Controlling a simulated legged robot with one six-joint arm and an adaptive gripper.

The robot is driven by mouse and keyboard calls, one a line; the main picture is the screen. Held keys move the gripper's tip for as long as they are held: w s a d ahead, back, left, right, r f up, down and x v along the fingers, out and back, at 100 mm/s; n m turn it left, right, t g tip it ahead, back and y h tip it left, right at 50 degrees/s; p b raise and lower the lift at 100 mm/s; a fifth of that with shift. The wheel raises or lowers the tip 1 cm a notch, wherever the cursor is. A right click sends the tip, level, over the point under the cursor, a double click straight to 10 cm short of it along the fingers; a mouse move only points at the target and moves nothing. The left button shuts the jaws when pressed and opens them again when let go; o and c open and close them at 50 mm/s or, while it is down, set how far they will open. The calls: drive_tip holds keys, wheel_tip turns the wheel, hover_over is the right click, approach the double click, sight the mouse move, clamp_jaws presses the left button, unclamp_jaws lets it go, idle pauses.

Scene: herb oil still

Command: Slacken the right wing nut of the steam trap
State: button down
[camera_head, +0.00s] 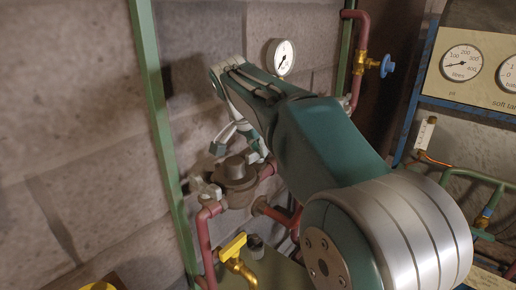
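The steam trap (236,176) is a dark brown, round-topped body on red piping, left of the picture's middle. A pale grey wing nut (209,191) shows at its left side. The right wing nut is not clearly visible; my gripper and arm cover the trap's right upper side. My gripper (239,148) points down over the trap's top, its two fingers spread apart with the right fingertip near the trap's right upper edge. I cannot tell whether that fingertip touches anything. No held object shows between the fingers.
A green post (162,130) stands left of the trap. A yellow-handled tap (233,247) is below it. A round gauge (281,57) and a blue-handled valve (386,66) are behind. A gauge board (475,66) stands at right. The stone wall is bare at left.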

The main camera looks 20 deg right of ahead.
drive_tip(key=shift+n, duration=0.4)
drive_tip(key=n+t+y, duration=0.1)
drive_tip(key=n, duration=0.3)
drive_tip(key=shift+d, duration=0.1)
drive_tip(key=n+t+y, duration=0.1)
drive_tip(key=n+y, duration=0.1)
drive_tip(key=n, duration=0.2)
drive_tip(key=shift+n, duration=0.3)
drive_tip(key=n+y, duration=0.1)
drive_tip(key=n, duration=0.3)
drive_tip(key=shift+d+y, duration=0.1)
drive_tip(key=shift+y, duration=0.3)
drive_tip(key=shift+n+g+y, duration=0.5)
drive_tip(key=shift+n+y, duration=0.3)
drive_tip(key=shift+n, duration=1.6)
drive_tip(key=c, duration=0.6)
unclamp_jaws()
drive_tip(key=shift+c, duration=0.2)
